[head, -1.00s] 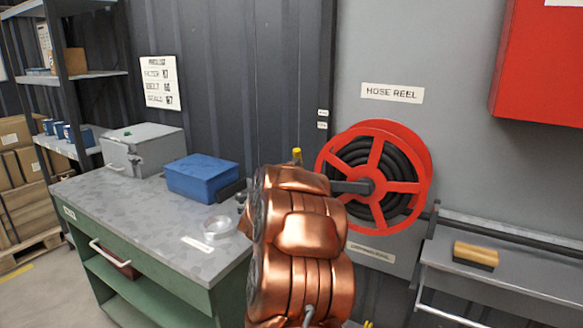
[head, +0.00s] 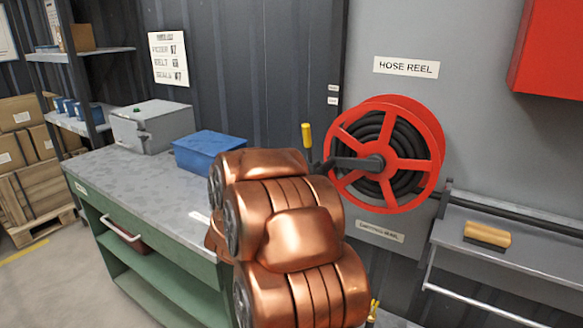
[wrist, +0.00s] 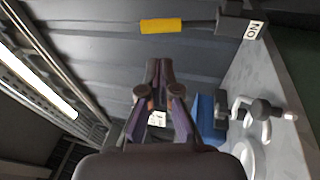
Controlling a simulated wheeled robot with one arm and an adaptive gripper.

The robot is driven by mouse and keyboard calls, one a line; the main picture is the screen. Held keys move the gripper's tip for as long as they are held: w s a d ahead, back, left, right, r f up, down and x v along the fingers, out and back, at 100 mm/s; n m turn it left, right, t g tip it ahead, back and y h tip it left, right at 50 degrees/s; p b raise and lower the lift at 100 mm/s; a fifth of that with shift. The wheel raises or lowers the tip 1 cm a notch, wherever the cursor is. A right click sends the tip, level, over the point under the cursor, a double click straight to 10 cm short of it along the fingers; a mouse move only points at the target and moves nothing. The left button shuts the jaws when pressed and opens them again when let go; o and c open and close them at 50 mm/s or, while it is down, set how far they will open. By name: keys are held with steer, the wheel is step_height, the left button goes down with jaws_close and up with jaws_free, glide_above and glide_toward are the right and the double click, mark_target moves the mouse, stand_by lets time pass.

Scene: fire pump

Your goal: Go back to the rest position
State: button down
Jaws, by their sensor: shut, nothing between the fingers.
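My gripper (wrist: 160,75) shows in the wrist view with its two fingers together and nothing between them. Beyond the fingertips is a yellow handle (wrist: 163,26) on a dark rod, apart from the fingers; the rod runs to a dark block (wrist: 232,24) with a small white label. In the head view my copper arm fills the lower middle and hides my gripper. A yellow handle (head: 306,135) stands upright just above the arm, left of the red hose reel (head: 424,133). I cannot tell whether both views show the same handle.
A green workbench (head: 105,178) stands left of my arm, with a grey metal box (head: 150,128) and a blue box (head: 205,150) on it. A grey shelf (head: 500,262) with a yellow-topped brush (head: 487,235) is at right. Open floor lies at the lower left.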

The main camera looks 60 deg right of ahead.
steer(key=shift+s+a+f, duration=0.1)
steer(key=shift+a, duration=0.1)
